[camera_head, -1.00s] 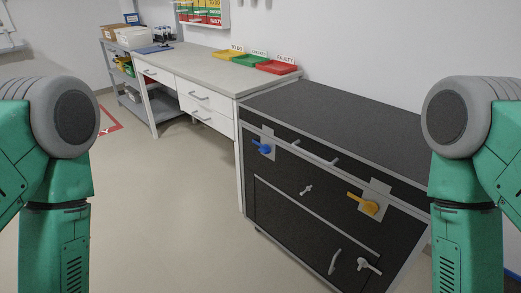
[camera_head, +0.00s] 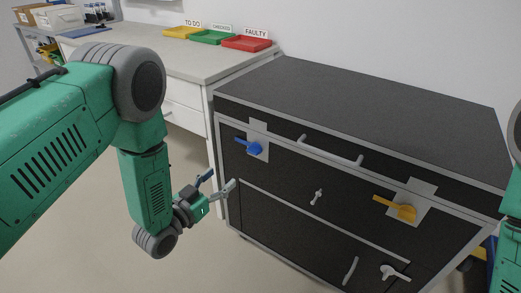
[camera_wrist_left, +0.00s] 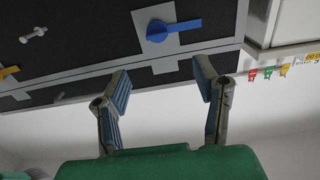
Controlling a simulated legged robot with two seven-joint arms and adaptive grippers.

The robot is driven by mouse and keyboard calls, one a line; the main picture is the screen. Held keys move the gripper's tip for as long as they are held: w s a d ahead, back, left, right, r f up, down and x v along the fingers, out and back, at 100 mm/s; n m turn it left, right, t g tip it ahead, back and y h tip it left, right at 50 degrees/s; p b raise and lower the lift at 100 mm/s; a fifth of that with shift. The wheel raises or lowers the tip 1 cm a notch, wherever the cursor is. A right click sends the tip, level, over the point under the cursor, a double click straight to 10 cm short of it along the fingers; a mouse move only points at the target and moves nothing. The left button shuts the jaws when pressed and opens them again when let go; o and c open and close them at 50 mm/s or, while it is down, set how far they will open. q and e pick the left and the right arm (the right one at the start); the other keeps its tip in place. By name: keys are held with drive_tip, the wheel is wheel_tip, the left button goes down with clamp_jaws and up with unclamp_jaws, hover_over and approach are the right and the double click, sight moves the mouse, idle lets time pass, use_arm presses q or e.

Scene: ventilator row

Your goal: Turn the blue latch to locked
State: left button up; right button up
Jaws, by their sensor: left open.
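The blue latch (camera_head: 255,148) is on a light plate at the upper left of the black cabinet's front. Its lever points left and slightly up in the head view. In the wrist view the blue latch (camera_wrist_left: 160,31) is near the top, its lever lying roughly sideways toward the right. My left gripper (camera_head: 220,180) is open and empty, in front of the cabinet's left edge, lower and left of the latch. In the wrist view the open fingers (camera_wrist_left: 162,79) are apart from the latch. My right gripper is out of view.
The black cabinet (camera_head: 370,105) also has a yellow latch (camera_head: 402,210) on its right, a long drawer handle (camera_head: 330,152) and several smaller grey handles. A worktable with yellow, green and red trays (camera_head: 246,43) stands behind left. The floor before the cabinet is clear.

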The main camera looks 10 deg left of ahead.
sight(249, 152)
use_arm(q)
drive_tip(key=b+x, duration=0.1)
drive_tip(key=x, duration=0.3)
drive_tip(key=b+x, duration=0.1)
drive_tip(key=x, duration=0.4)
drive_tip(key=d+b+x, duration=0.1)
drive_tip(key=x, duration=0.4)
drive_tip(key=shift+s+a+r+b, duration=0.15)
drive_tip(key=shift+s+b, duration=0.1)
drive_tip(key=shift+b, duration=0.15)
drive_tip(key=shift+d+r, duration=0.1)
drive_tip(key=shift+d, duration=0.2)
drive_tip(key=shift+a, duration=0.75)
clamp_jaws()
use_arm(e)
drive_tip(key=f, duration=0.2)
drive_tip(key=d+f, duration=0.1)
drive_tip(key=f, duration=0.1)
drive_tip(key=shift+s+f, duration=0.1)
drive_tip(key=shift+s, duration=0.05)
